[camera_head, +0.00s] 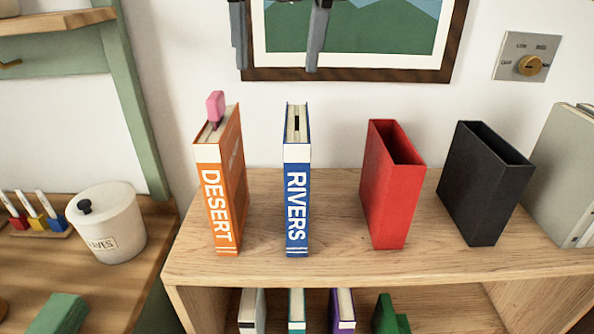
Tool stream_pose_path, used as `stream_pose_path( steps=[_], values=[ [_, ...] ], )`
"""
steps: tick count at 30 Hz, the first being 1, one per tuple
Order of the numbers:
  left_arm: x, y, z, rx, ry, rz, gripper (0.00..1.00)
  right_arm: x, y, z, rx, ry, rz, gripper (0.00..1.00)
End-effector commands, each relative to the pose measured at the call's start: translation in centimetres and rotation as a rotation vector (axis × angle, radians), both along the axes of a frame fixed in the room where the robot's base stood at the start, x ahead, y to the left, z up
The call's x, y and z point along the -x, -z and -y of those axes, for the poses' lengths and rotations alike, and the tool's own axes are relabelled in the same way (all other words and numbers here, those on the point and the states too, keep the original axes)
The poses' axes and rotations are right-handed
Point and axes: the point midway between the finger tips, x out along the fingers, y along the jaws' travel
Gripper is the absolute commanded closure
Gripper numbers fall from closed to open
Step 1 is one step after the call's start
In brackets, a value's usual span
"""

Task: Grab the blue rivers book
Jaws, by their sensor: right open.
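The blue book (297,205) with RIVERS on its spine stands upright on the wooden shelf top, spine facing me. A small dark mark or slot shows on its top edge. My right gripper (276,67) shows at the top of the head view, its two fingers pointing down and spread apart. It is empty and appears above the book in the picture, in front of the framed picture, apart from the book. My left gripper is not in view.
An orange DESERT book (220,195) with a pink tab (215,106) stands left of the blue book, with a gap between. A white canister (106,222) is at left.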

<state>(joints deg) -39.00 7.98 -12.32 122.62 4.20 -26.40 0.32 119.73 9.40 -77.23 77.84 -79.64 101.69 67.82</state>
Motion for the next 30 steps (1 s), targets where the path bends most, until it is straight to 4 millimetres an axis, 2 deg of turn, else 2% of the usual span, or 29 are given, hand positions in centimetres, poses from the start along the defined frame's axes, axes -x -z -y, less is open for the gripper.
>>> stream_pose_path(
  steps=[1,2,5,18,26,30],
  values=[
    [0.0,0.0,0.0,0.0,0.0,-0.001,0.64,-0.2,-1.2,0.8,0.03,0.043,0.039,0.44],
    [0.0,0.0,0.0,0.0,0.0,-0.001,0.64,-0.3,-1.6,1.2,0.043,0.062,0.053,0.44],
    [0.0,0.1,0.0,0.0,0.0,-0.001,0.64,-0.7,-1.7,1.9,0.065,0.094,0.075,0.44],
    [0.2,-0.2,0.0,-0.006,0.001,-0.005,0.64,-3.9,6.1,1.9,0.065,0.092,0.074,0.44],
    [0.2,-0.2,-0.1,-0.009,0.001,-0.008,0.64,-4.5,8.0,1.9,0.063,0.091,0.075,0.44],
    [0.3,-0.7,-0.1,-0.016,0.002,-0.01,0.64,-5.1,9.8,2.0,0.065,0.09,0.073,0.44]
  ],
)
